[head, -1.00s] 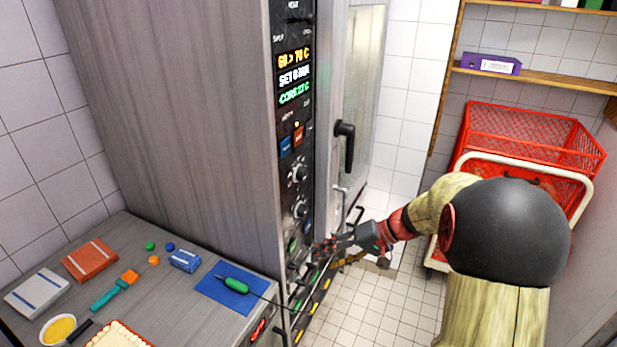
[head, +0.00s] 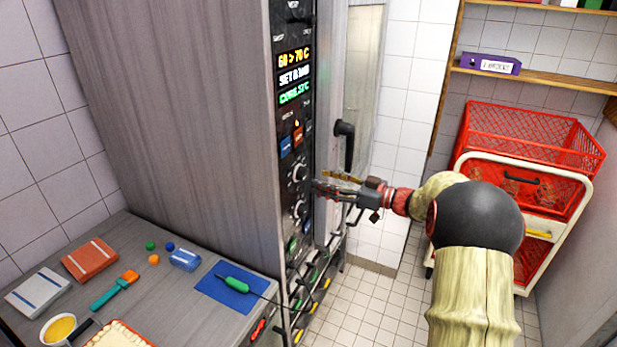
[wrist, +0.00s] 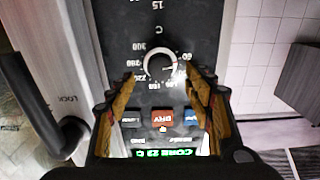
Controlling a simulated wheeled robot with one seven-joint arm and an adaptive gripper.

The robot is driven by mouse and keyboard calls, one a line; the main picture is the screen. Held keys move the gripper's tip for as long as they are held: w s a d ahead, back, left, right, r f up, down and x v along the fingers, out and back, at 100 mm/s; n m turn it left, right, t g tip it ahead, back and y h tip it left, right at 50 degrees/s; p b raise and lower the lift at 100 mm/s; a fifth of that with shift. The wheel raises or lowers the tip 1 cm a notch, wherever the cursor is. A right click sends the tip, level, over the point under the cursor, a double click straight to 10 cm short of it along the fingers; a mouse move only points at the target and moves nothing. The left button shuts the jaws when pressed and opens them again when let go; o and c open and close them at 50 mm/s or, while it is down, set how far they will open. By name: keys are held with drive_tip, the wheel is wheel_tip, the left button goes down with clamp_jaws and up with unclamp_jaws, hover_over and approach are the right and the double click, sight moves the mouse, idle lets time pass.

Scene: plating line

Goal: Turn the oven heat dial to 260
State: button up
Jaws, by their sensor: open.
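The oven heat dial (wrist: 160,66) is a round metal knob on the black control panel, seen upside down in the wrist view with temperature numbers around it. Its pointer appears to face right in that view, near the low numbers. The dial also shows in the head view (head: 298,172). The oven display (head: 294,76) reads 60 > 70 C on its top line. My gripper (wrist: 160,80) is open, with its two fingers on either side of the dial in the wrist view. I cannot tell whether they touch it. In the head view my gripper (head: 318,187) is just right of the panel.
The black oven door handle (head: 345,145) stands close to my gripper. A red crate trolley (head: 530,150) is at right. A worktop (head: 150,225) holds small items at left.

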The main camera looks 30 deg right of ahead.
sight(306, 176)
drive_tip(key=x, duration=0.5)
drive_tip(key=shift+w+a, duration=0.2)
drive_tip(key=shift+w, duration=0.05)
drive_tip(key=shift+c, duration=1.4)
drive_tip(key=c, duration=0.9)
